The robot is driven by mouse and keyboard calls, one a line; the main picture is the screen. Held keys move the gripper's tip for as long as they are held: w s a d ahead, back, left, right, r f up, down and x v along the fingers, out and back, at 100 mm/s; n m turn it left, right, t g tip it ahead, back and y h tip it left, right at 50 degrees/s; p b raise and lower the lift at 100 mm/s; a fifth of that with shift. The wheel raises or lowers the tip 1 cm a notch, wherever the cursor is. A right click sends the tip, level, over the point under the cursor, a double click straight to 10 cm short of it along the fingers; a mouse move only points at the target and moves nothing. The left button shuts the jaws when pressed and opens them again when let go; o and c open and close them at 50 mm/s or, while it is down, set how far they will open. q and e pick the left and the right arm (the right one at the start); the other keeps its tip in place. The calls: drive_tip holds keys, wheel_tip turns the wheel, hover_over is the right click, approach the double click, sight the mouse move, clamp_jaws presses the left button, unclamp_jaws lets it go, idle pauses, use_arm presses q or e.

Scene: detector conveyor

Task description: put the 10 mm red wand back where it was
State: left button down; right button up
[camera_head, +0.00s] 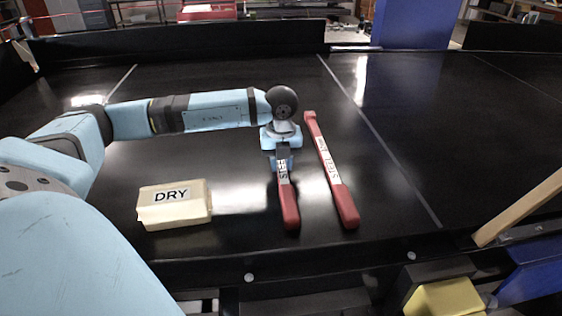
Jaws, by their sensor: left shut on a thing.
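A red wand (289,204) with a white label partly reading "STE" is in my left gripper (284,160). The gripper is shut around its far part and hides that end. The wand lies along the belt's depth, its near end toward the front edge; I cannot tell whether it touches the belt. A second, longer red wand (343,199) with a white label that seems to read "STEEL" and a size too small to read lies just right of it on the black conveyor (240,225). My right gripper is not in view.
A cream block labelled "DRY" (174,212) sits on the belt left of the wands. Pale lines cross the belt. The belt right of the longer wand is clear. A wooden bar (520,208) and a yellow block (444,297) are at the lower right.

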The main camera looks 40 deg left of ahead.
sight(281, 165)
use_arm(q)
drive_tip(key=c, duration=0.9)
unclamp_jaws()
drive_tip(key=shift+f, duration=0.1)
drive_tip(key=shift+r+p, duration=0.3)
drive_tip(key=shift+r+b, duration=0.3)
drive_tip(key=shift+r, duration=0.1)
drive_tip(key=shift+r+b, duration=1)
drive_tip(key=shift+r, duration=4.5)
drive_tip(key=shift+f, duration=0.1)
